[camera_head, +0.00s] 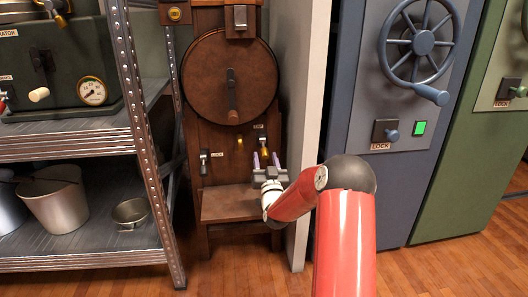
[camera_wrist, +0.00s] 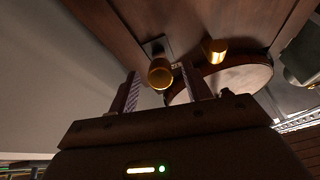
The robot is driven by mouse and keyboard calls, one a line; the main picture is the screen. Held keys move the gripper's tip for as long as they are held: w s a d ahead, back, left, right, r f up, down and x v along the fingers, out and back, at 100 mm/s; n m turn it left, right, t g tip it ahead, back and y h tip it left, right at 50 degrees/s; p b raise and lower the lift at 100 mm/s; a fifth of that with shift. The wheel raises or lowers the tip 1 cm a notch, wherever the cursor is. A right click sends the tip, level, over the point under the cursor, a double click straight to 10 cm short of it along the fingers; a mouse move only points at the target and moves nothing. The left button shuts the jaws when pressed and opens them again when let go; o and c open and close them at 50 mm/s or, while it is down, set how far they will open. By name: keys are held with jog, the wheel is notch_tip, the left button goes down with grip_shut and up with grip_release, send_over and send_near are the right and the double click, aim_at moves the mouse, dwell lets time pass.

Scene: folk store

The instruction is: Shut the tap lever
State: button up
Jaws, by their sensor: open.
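The tap lever (camera_head: 263,142) sits low on the right of the brown wooden cabinet, under a small label; my gripper partly hides it in the head view. In the wrist view its brass, round-ended handle (camera_wrist: 160,74) sticks out from a dark mounting plate. My gripper (camera_head: 265,160) is open in front of it. In the wrist view the two striped fingers of my gripper (camera_wrist: 160,88) stand on either side of the handle, with a visible gap at the left finger. Whether the right finger touches the handle cannot be told.
A brass spout (camera_head: 239,142) is just left of the lever, and a LOCK switch (camera_head: 204,162) farther left. A wooden shelf (camera_head: 233,203) juts out below. A white partition (camera_head: 303,130) stands close on the right. A metal rack (camera_head: 143,130) stands left and a blue safe (camera_head: 400,190) right.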

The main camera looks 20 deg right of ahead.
aim_at(264, 148)
jog(key=shift+x, duration=2)
grip_shut()
